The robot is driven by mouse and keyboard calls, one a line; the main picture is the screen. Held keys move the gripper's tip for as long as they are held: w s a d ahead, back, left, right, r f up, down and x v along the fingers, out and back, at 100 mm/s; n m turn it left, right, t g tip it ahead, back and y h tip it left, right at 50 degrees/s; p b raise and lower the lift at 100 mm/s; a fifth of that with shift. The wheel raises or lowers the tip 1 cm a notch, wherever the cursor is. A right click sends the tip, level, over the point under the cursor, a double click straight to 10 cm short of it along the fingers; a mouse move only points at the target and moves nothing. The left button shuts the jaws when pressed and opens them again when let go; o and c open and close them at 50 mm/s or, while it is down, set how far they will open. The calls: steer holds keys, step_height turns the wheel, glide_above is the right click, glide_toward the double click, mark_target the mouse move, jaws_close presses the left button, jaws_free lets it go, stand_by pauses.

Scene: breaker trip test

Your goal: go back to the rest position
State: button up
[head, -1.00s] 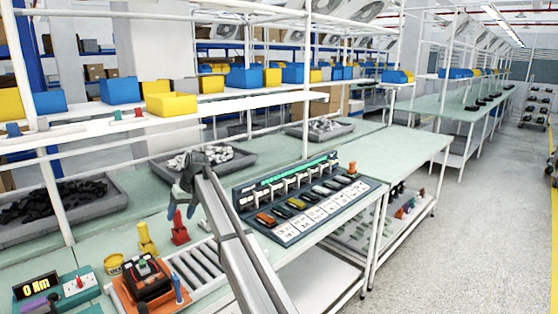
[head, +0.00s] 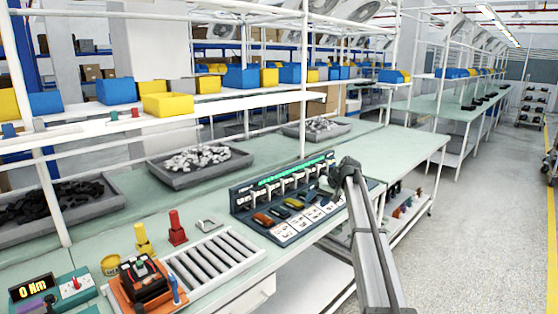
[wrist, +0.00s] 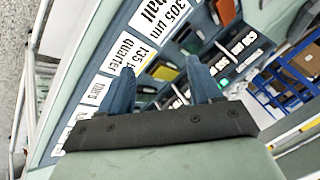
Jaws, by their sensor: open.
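My gripper (head: 327,183) is over the right part of the breaker test panel (head: 243,205) in the head view, and my arm hides the panel's right end. In the wrist view my gripper (wrist: 163,85) has two blue fingers apart with nothing between them. In the head view, an orange block (head: 263,220) and other blocks lie in a row on the panel. Its green display strip (head: 290,172) is lit.
Left of the panel are a roller track (head: 215,258), a red bottle (head: 177,230), a yellow bottle (head: 143,240) and an orange fixture (head: 147,285). Grey parts trays (head: 190,178) stand behind. White rack posts (head: 304,90) rise at the back. The bench beyond is largely clear.

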steer(key=s+d+f+m, duration=0.1)
steer(key=s+d+f, duration=0.25)
steer(key=f, duration=0.25)
steer(key=s+d+f+m, duration=0.1)
steer(key=s+d+f, duration=0.1)
steer(key=d+f, duration=0.3)
steer(key=s+a+f+g+h, duration=0.1)
steer(key=s+a+f+g, duration=0.15)
steer(key=s+f, duration=1.1)
steer(key=s+a+f+g+h, duration=0.1)
steer(key=s+a+f+g, duration=0.15)
steer(key=s+f, duration=1.1)
steer(key=s+a+f+g+h, duration=0.1)
steer(key=s+f, duration=0.7)
steer(key=s, duration=0.2)
steer(key=s+a+f+g+h, duration=0.1)
steer(key=s+f+g, duration=0.1)
steer(key=s+f, duration=0.65)
steer(key=s+f+g+h, duration=0.1)
steer(key=s+g+h, duration=0.1)
steer(key=s, duration=2.3)
steer(key=shift+d+f+g, duration=0.15)
steer(key=shift+f+g, duration=0.15)
steer(key=shift+g, duration=0.1)
